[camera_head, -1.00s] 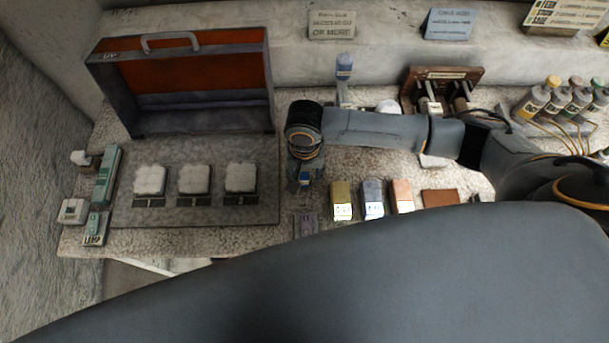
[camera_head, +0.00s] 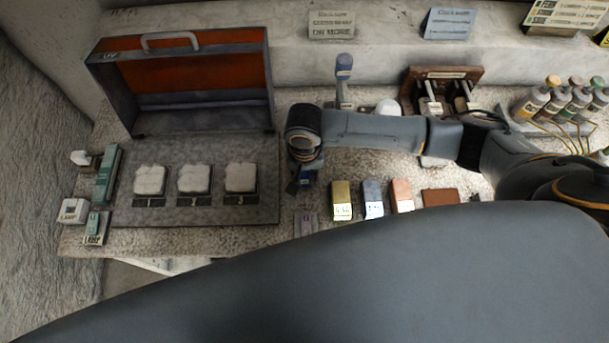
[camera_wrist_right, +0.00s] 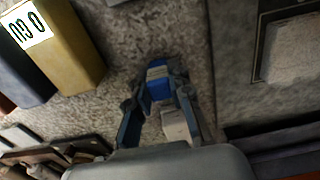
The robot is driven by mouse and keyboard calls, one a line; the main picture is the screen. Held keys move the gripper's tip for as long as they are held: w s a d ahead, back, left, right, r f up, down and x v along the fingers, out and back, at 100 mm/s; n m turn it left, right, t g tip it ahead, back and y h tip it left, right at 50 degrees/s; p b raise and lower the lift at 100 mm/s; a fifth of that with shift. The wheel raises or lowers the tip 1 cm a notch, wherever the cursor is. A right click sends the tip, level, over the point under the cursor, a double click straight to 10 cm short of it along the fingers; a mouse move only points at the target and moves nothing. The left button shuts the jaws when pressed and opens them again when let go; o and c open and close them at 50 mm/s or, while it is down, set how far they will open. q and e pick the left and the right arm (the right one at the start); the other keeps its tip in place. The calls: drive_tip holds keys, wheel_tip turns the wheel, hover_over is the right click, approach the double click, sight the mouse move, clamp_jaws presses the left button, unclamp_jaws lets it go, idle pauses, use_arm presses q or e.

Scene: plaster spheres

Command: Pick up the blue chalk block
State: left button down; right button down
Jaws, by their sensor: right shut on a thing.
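The blue chalk block (camera_wrist_right: 158,84) shows in the right wrist view between the fingertips of my right gripper (camera_wrist_right: 157,95). The gripper is shut on it, with one finger on each side. In the head view my right gripper (camera_head: 304,180) points down over the stone table, just right of the grey mat, and a small part of the blue block (camera_head: 307,177) shows there. The fingers and wrist partly hide it. I cannot tell whether the block touches the table. A pale block (camera_wrist_right: 175,124) shows between the fingers nearer the wrist. My left gripper is not in view.
A grey mat (camera_head: 210,215) with three white plaster pieces lies left of the gripper, before an open orange-lined case (camera_head: 200,72). Yellow (camera_head: 341,192), blue-grey (camera_head: 372,190) and copper (camera_head: 402,190) blocks stand close on the right. A blue-topped stand (camera_head: 343,75) is behind.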

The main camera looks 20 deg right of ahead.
drive_tip(key=shift+r, duration=0.3)
drive_tip(key=s+a+r+b, duration=0.1)
drive_tip(key=s+a+r, duration=0.2)
drive_tip(key=s+r, duration=0.9)
drive_tip(key=shift+s+a, duration=0.2)
drive_tip(key=shift+s, duration=0.6)
drive_tip(key=shift+w, duration=0.1)
